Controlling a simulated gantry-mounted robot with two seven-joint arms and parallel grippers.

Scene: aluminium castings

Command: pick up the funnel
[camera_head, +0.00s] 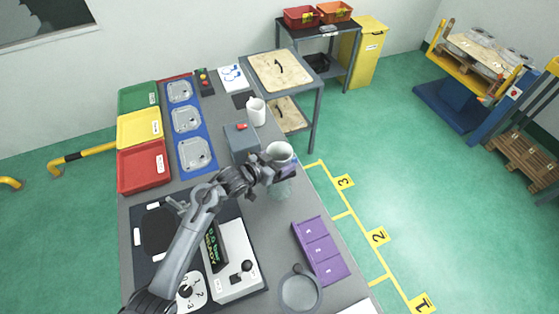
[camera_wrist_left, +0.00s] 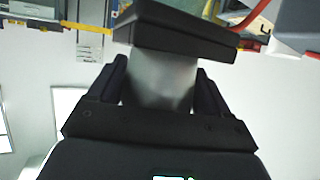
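A pale grey, round-rimmed vessel, which looks like the funnel (camera_head: 280,152), is at the right edge of the table. My left gripper (camera_head: 277,170) is right at it and hides part of its lower side. In the left wrist view the two fingers (camera_wrist_left: 163,88) stand apart, one on each side of a smooth pale body, likely the same funnel (camera_wrist_left: 163,78). I cannot tell whether they press on it. A dark slab crosses above it there. A translucent greenish vessel (camera_head: 281,189) shows just below the gripper. My right gripper is not in view.
A white mug (camera_head: 256,111) and a grey box with a red button (camera_head: 241,140) stand behind the gripper. A purple tray (camera_head: 320,250) and a round grey dish (camera_head: 300,290) lie nearer, along the right edge. Blue trays with castings (camera_head: 188,121) are at the left.

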